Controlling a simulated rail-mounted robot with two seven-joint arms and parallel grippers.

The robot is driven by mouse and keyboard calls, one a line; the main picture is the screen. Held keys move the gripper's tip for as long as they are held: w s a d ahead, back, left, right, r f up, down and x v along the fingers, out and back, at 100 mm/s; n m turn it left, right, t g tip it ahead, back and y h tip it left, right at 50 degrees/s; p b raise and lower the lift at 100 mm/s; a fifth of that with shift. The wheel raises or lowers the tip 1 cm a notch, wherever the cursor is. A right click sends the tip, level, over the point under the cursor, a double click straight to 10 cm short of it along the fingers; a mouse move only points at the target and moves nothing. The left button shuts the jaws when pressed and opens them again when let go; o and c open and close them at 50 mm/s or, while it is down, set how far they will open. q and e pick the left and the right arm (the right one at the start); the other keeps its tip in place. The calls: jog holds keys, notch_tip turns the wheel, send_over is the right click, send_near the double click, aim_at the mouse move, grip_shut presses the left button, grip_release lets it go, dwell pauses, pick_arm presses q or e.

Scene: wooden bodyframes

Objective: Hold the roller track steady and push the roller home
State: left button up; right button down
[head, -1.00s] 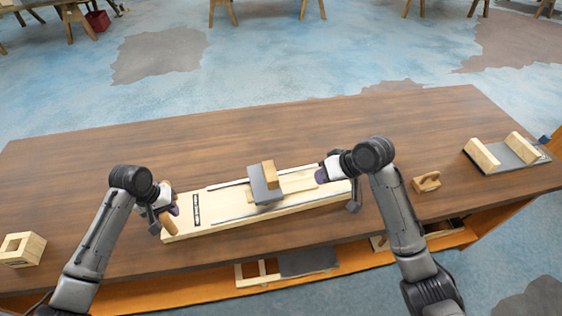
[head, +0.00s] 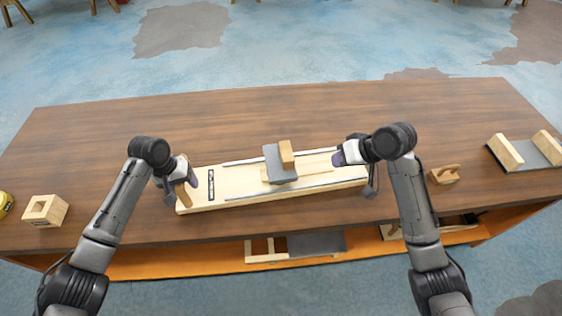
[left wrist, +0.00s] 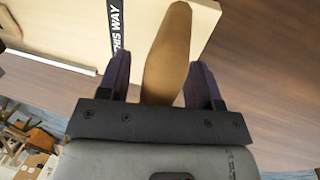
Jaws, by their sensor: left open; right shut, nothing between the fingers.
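The roller track (head: 222,190) is a long pale wooden board with two metal rails, lying on the table; its label reads "THIS WAY" in the left wrist view (left wrist: 118,30). The roller (head: 277,166), a grey block with a wooden piece on it, sits on the rails near mid-track. A wooden handle (head: 183,196) stands at the track's left end. My left gripper (head: 188,178) is open there; its purple fingers stand either side of the handle (left wrist: 166,60), with visible gaps. My right gripper (head: 340,158) is shut and empty by the track's right end, apart from the roller.
A hollow wooden block (head: 45,210) and a yellow round thing (head: 5,203) lie at the table's left. A handled wooden block (head: 444,174) and a grey board with wooden bars (head: 528,153) lie to the right. The table's back is clear.

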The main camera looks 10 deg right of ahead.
pick_arm(q)
notch_tip(320, 180, up, 12)
jog(key=a, duration=0.2)
jog(key=shift+a, duration=0.15)
dwell(0.4)
jog(key=shift+s+f, duration=0.1)
